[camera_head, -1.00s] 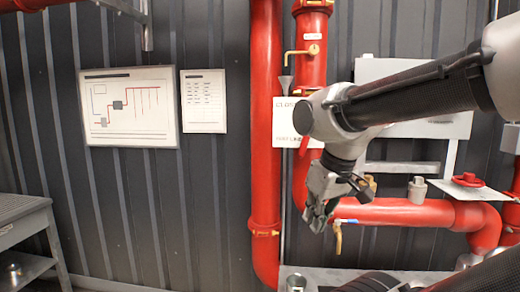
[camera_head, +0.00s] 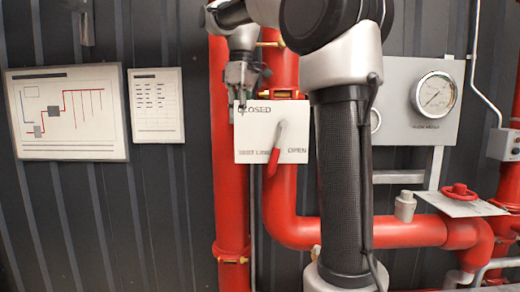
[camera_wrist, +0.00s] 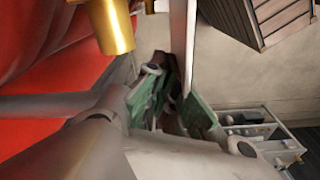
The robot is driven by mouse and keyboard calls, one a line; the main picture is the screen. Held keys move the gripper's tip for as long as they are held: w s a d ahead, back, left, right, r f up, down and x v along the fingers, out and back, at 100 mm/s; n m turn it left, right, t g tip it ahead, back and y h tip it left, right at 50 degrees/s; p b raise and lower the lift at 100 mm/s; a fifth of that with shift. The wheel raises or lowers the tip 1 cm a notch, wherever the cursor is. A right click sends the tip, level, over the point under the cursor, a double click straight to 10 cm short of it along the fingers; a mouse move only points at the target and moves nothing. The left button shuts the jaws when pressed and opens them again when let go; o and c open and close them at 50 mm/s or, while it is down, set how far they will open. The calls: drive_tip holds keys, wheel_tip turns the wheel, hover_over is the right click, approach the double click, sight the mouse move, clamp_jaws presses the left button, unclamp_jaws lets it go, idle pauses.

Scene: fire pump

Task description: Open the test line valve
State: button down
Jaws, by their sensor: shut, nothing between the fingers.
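The test line valve plate (camera_head: 248,150) is a white board marked CLOSED at its top left, TEST LINE at its bottom and OPEN at its bottom right. Its lever (camera_head: 273,161) has a red grip and points down and slightly left, between the TEST LINE and OPEN markings. My gripper (camera_head: 240,104) is shut and empty, pointing down at the plate's upper left corner, by the word CLOSED. It appears apart from the red grip; whether it touches the plate is unclear. In the wrist view, green finger pads (camera_wrist: 172,105) show beside a pale thin edge.
Red pipes (camera_head: 232,205) run behind the plate and to the right. A pressure gauge (camera_head: 436,94), a red handwheel (camera_head: 459,191) and a grey fitting (camera_head: 405,207) stand at right. My arm covers the middle. A brass part (camera_wrist: 108,25) is close in the wrist view.

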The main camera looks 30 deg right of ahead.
sight(277, 150)
drive_tip(key=s+d+f+n, duration=0.1)
drive_tip(key=s+f, duration=0.1)
drive_tip(key=f, duration=0.2)
drive_tip(key=s+d+f+n+g, duration=0.1)
drive_tip(key=s+f, duration=0.2)
drive_tip(key=f, duration=0.2)
drive_tip(key=shift+s+d+f, duration=0.2)
drive_tip(key=shift+d+f, duration=0.1)
drive_tip(key=shift+d, duration=0.05)
idle(0.3)
drive_tip(key=d+g+h, duration=0.1)
drive_tip(key=s+d+f+h, duration=0.1)
drive_tip(key=shift+s+f+g+h, duration=0.1)
drive_tip(key=shift+f+g+h, duration=0.15)
drive_tip(key=shift+g+h, duration=0.15)
drive_tip(key=shift+r, duration=0.1)
